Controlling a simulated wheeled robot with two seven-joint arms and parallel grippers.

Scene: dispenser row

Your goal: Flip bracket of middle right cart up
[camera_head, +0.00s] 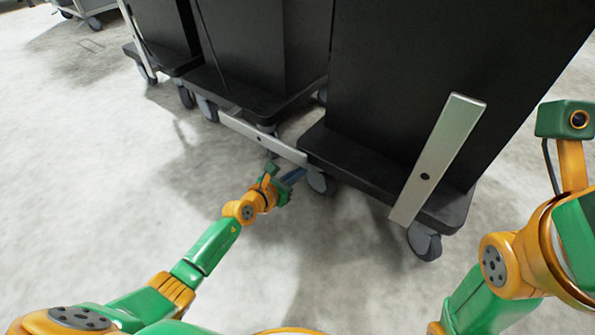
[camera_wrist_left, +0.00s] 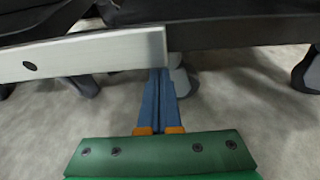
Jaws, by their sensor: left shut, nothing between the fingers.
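A flat metal bracket (camera_head: 262,138) lies nearly level, low across the front of the middle black cart (camera_head: 250,45) in view. Its right end reaches the base of the right-hand cart. In the left wrist view the bracket (camera_wrist_left: 90,55) crosses from the left, with a dark pivot hole and a square right end. My left gripper (camera_head: 297,176) has its blue fingers shut and empty, just below that right end. In the left wrist view the shut fingers (camera_wrist_left: 159,75) point up to the bar's lower edge by its end; I cannot tell whether they touch. My right gripper is out of view.
The right-hand black cart (camera_head: 400,80) has its bracket (camera_head: 438,160) raised and slanted. The left cart (camera_head: 160,25) has a raised bracket (camera_head: 138,42) too. Grey casters (camera_head: 424,241) stand under the bases. The pale floor (camera_head: 100,150) at the left is clear.

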